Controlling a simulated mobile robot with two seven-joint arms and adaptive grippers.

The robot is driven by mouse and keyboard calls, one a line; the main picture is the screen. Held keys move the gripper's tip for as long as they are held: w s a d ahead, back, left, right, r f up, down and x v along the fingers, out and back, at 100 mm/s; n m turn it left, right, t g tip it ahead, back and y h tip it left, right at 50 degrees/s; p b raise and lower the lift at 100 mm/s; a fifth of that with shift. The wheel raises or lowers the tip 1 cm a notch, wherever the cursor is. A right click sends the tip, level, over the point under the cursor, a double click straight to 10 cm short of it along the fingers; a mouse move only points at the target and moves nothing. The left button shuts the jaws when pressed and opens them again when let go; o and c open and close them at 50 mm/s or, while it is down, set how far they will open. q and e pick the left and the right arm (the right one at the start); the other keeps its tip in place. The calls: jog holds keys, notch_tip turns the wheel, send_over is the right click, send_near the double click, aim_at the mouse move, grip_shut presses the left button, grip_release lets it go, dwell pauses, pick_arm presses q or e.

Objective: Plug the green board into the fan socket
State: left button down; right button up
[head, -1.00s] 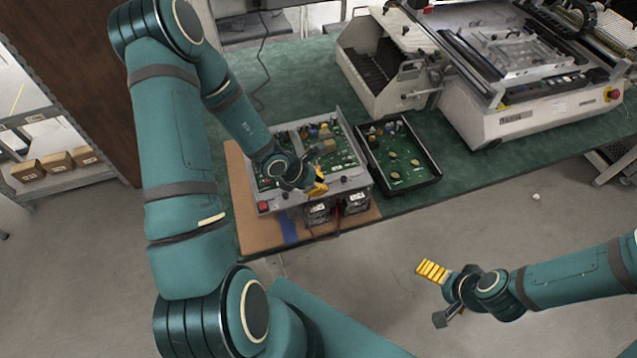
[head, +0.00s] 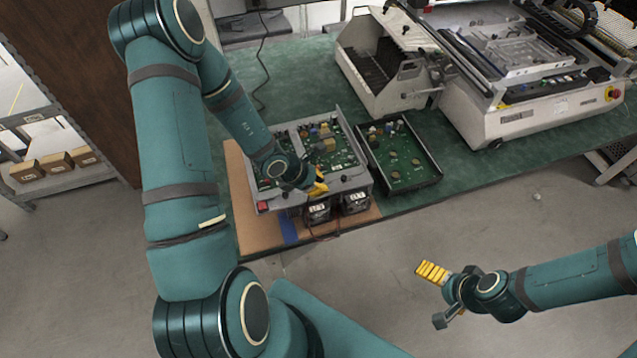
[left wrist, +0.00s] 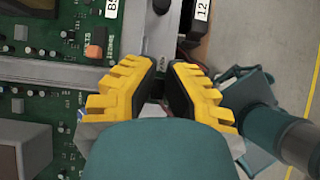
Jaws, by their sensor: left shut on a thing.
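A grey open chassis (head: 346,187) with a green circuit board (head: 340,157) inside sits on a brown mat. Two dark fan units, the left fan (head: 318,212) and the right fan (head: 356,202), stand at its front with white labels. My left gripper (head: 321,183) is at the front wall of the chassis, above the fans. In the left wrist view its yellow fingers (left wrist: 161,84) are closed on a small dark part, mostly hidden between the pads. The green board (left wrist: 60,40) is left of them there. My right gripper (head: 432,274) hangs over the floor, away from the table; its opening is unclear.
A black tray with a second green board (head: 405,178) stands right of the chassis. A large white machine (head: 510,120) fills the back right of the green table. Thin red wires lie near the fans. A shelf with boxes (head: 57,163) is at the left.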

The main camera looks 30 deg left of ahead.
pick_arm(q)
jog(key=shift+f, duration=0.1)
dwell(0.3)
jog(key=shift+c, duration=1.5)
grip_release()
jog(key=shift+r+p, duration=2.8)
jog(key=shift+r, duration=1.25)
